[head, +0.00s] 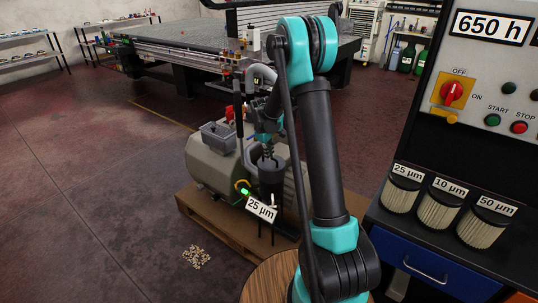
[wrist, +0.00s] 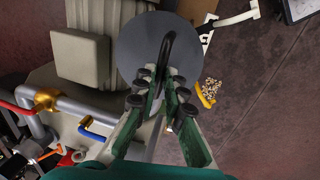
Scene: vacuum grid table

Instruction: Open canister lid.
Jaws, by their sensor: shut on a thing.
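The canister (head: 271,183) is a dark cylinder on the front of the grey pump, with a tag reading 25 µm on it. Its round grey lid (wrist: 127,55) fills the upper middle of the wrist view and has a black arched handle (wrist: 169,42). My gripper (wrist: 163,77) is shut on this handle, with its green fingers on either side. In the head view my gripper (head: 267,143) is just above the canister, pointing down. I cannot tell whether the lid rests on the canister or is lifted; the canister body is hidden under it in the wrist view.
The grey pump (head: 209,163) stands on a wooden pallet (head: 190,208). A yellow clamp (wrist: 206,97) shows beside the lid. A small pile of pellets (head: 196,257) lies on the floor. Three filters (head: 440,200) stand on the cabinet at right. The left floor is clear.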

